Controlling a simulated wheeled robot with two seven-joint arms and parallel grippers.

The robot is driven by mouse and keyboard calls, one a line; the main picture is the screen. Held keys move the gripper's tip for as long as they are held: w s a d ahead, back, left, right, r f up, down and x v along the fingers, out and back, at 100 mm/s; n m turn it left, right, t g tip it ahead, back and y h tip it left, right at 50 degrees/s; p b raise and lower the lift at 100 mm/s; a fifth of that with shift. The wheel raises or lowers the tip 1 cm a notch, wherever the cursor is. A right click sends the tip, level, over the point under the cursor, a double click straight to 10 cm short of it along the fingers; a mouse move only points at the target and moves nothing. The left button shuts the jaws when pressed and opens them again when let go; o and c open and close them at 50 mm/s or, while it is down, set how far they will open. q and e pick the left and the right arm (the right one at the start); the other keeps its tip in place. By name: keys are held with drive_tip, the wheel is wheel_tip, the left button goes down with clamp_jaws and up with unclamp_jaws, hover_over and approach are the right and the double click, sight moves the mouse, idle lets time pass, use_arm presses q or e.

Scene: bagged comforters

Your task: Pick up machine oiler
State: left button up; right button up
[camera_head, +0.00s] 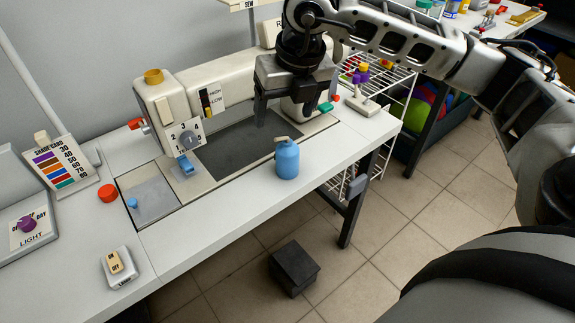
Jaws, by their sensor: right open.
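The machine oiler looks to be the small blue bottle (287,160) with a beige spout on top. It stands upright near the front edge of the white sewing table (225,213), to the right of the sewing machine's needle end. My right gripper (294,118) hangs from the upper right, fingers pointing down, above and behind the bottle. Its fingers are apart with nothing between them, and it does not appear to touch the bottle. My left gripper is out of view.
The cream sewing machine (213,92) stands behind the bottle. A switch box (118,266) and a red knob (107,192) are on the table's left part. A thread stand (361,98) is at the right end. A dark pedal block (293,268) lies on the tiled floor.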

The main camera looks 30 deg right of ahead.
sight(288, 141)
drive_tip(key=shift+m+h, duration=0.3)
drive_tip(key=shift+h, duration=0.3)
drive_tip(key=w+d+f, duration=0.1)
drive_tip(key=f, duration=0.2)
drive_tip(key=w+d+f, duration=0.1)
drive_tip(key=f, duration=0.2)
drive_tip(key=w+d+f, duration=0.1)
drive_tip(key=f, duration=0.2)
drive_tip(key=shift+w+p, duration=0.2)
drive_tip(key=shift+p, duration=0.1)
drive_tip(key=shift+p+x, duration=0.4)
drive_tip(key=shift+x, duration=2.3)
drive_tip(key=shift+s+a, duration=0.1)
drive_tip(key=shift+s, duration=0.1)
drive_tip(key=c, duration=1)
